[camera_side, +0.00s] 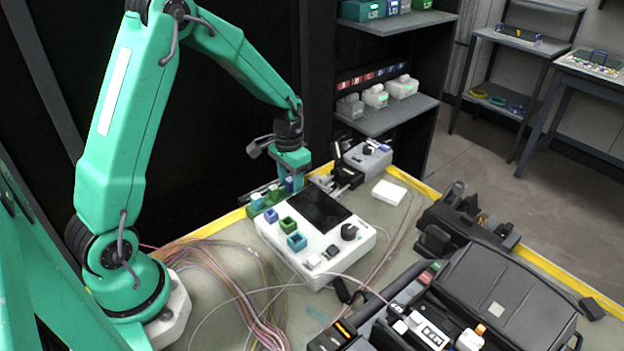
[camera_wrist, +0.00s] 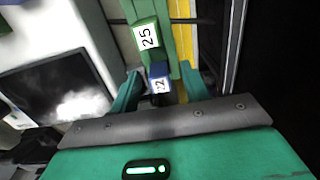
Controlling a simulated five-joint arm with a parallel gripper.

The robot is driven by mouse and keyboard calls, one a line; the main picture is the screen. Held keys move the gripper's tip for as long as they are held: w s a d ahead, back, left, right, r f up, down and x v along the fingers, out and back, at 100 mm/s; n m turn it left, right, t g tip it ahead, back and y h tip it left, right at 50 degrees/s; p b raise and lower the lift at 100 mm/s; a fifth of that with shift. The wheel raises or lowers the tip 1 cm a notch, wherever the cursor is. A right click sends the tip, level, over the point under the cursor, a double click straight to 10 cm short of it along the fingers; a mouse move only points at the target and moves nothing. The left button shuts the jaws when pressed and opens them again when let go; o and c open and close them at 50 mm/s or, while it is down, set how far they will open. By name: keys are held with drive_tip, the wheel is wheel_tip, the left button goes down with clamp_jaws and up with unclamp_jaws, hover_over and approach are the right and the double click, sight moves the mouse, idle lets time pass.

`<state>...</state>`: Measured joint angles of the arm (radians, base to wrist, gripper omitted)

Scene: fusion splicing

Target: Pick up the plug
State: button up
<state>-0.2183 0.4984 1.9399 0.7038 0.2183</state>
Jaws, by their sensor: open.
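My gripper (camera_side: 293,180) points down over the far edge of the bench, behind the white device. In the wrist view its two teal fingers (camera_wrist: 160,72) are open, one on each side of a small blue plug (camera_wrist: 159,70) with a white number label. I cannot tell whether either finger touches it. A green plug (camera_wrist: 146,36) labelled 25 sits just beyond it on a green rack (camera_wrist: 186,42). In the side view the rack (camera_side: 252,210) holds several coloured plugs left of my gripper, which partly hides the blue one.
The white device (camera_side: 350,250) with a black screen (camera_side: 318,208) stands close in front of the rack. A grey instrument (camera_side: 362,158) is close to the right of my gripper. Loose cables (camera_side: 240,275) cover the bench's left. An open black case (camera_side: 490,290) fills the right front.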

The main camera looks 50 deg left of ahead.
sight(291, 179)
drive_tip(key=shift+c, duration=0.5)
drive_tip(key=c, duration=0.9)
drive_tip(key=shift+o, duration=0.2)
drive_tip(key=shift+r, duration=0.15)
drive_tip(key=shift+r, duration=0.45)
wheel_tip(291, 179, up, 3)
drive_tip(key=shift+r, duration=0.15)
drive_tip(key=s+d+r, duration=0.3)
drive_tip(key=d+r, duration=0.3)
drive_tip(key=d, duration=0.5)
drive_tip(key=shift+s+r, duration=0.3)
drive_tip(key=shift+s, duration=0.05)
